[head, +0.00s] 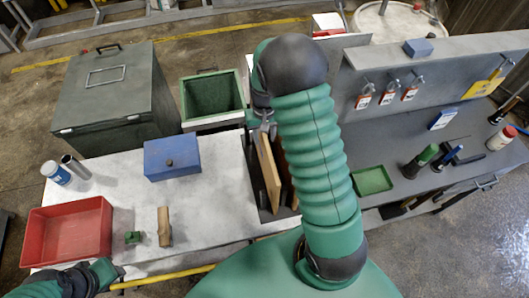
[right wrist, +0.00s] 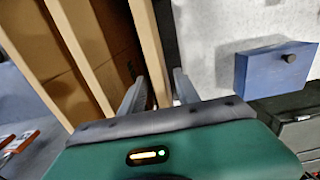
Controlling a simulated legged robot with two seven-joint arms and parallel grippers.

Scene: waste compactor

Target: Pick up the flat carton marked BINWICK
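Flat tan cartons stand on edge in a dark rack (head: 252,182). One carton (head: 268,172) shows plainly in the head view, partly behind my right arm. In the right wrist view several cartons (right wrist: 85,45) stand side by side. No BINWICK marking is readable on any of them. My right gripper (right wrist: 162,88) is over the rack, its two fingers apart. The edge of the end carton (right wrist: 150,45) runs down between the fingers, with gaps visible. My left gripper (head: 103,272) is at the lower left by the red bin; its fingers are not clear.
A blue box (head: 172,158) sits on the white table (head: 205,215), left of the rack. A red bin (head: 68,235), a wooden piece (head: 164,226) and a green open bin (head: 212,97) are nearby. A grey bench (head: 410,155) with tools and padlocks stands right.

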